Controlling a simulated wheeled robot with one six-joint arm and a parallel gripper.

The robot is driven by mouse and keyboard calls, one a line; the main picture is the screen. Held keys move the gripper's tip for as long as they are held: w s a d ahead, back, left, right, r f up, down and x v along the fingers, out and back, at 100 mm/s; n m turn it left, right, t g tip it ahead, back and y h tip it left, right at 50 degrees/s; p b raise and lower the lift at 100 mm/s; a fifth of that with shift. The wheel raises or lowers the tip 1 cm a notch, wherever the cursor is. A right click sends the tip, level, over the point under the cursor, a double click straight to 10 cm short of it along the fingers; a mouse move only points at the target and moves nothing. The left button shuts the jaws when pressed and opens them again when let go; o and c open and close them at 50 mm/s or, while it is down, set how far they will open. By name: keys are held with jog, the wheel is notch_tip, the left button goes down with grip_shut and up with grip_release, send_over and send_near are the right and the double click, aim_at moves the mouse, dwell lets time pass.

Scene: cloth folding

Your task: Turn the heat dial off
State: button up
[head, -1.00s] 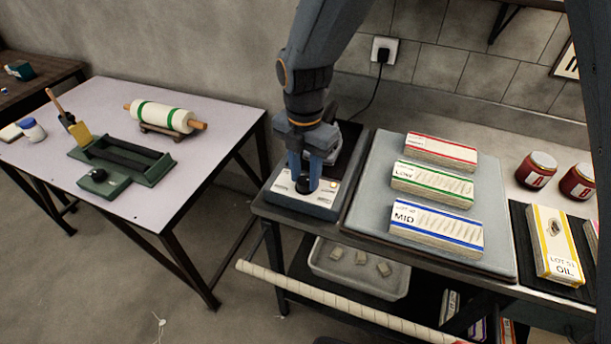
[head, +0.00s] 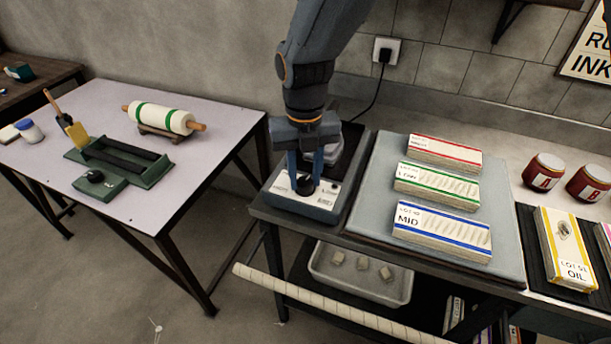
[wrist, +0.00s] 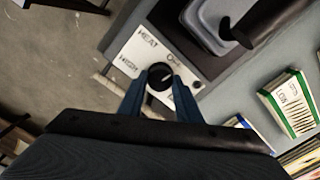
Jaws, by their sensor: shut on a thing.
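The heat dial (wrist: 160,77) is a round black knob on a pale panel (wrist: 133,52) marked HEAT and HIGH in the wrist view. In the head view the dial (head: 304,184) is on the front of a grey-blue unit (head: 299,206) at the bench's left end. My gripper (wrist: 160,88) points down over the panel with its blue fingers on either side of the dial, shut on it. In the head view my gripper (head: 305,180) partly hides the dial. The dial's exact setting is hard to read.
A grey mat (head: 373,206) right of the unit bears stacks with red, green (head: 437,186) and blue bands (head: 442,229). Red jars (head: 542,172) stand farther right. A tray (head: 395,289) sits on the lower shelf. A table with a rolling pin (head: 160,118) stands left.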

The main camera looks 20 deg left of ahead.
aim_at(305, 181)
jog(key=shift+r+n, duration=0.1)
jog(key=shift+n, duration=0.3)
jog(key=o, duration=1)
jog(key=shift+o, duration=0.2)
notch_tip(305, 181, up, 8)
jog(key=shift+f+b, duration=0.15)
jog(key=shift+b, duration=0.85)
